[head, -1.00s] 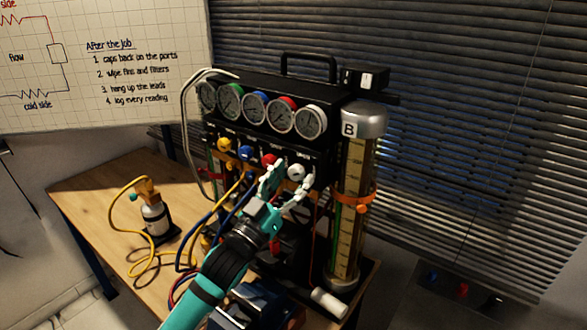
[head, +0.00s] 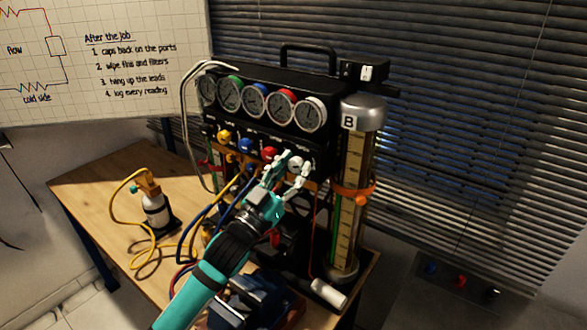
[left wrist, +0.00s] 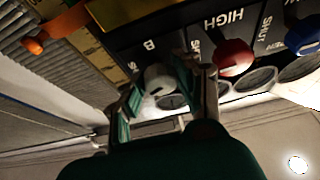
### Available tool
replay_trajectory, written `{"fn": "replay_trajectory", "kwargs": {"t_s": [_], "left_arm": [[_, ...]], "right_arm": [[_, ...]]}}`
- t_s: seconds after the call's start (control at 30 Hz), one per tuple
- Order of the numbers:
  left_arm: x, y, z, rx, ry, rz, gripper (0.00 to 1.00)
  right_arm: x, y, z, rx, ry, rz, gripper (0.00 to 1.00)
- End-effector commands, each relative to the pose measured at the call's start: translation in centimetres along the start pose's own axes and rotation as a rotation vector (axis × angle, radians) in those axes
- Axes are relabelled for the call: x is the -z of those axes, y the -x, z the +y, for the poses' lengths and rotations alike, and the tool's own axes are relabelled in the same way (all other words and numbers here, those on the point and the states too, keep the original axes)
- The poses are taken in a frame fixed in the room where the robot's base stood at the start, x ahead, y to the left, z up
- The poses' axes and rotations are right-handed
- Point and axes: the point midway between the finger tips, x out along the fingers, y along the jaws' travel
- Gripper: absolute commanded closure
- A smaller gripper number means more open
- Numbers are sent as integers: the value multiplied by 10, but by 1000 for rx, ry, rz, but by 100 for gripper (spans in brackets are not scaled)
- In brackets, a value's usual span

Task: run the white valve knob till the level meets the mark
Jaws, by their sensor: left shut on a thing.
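The white valve knob (head: 296,161) is at the right end of the row of knobs on the black gauge rig. My left gripper (head: 295,166) is at this knob and shut on it; the fingers partly cover it. In the left wrist view the white knob (left wrist: 158,77) sits between the two fingers (left wrist: 163,88), under the letter B. The clear sight tube (head: 352,160) labelled B stands at the rig's right, with a scale and an orange clamp (head: 352,194) around it. I cannot make out the liquid level clearly. My right gripper is not in view.
A red knob (head: 269,153) is close left of the white one, with blue (head: 246,145) and yellow (head: 224,137) knobs beyond. Several round gauges line the top. Hoses hang below on the left. A small bottle (head: 156,212) stands on the wooden table (head: 95,185).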

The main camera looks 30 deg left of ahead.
Motion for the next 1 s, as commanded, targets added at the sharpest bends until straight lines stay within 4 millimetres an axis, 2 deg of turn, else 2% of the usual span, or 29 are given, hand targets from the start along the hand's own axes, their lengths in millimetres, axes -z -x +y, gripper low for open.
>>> {"fn": "replay_trajectory", "kwargs": {"t_s": [0.33,0.7,0.73,0.9,1.0], "left_arm": [[1,-1,-2,-151,-362,0,100],[1,0,-2,-166,-402,1,100],[1,0,-2,-166,-402,1,65],[1,0,-2,-166,-401,1,45],[1,0,-2,-166,-400,1,45]], "right_arm": [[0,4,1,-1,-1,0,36],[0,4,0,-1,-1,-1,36],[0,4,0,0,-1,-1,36],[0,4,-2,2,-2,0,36],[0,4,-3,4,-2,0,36]]}}
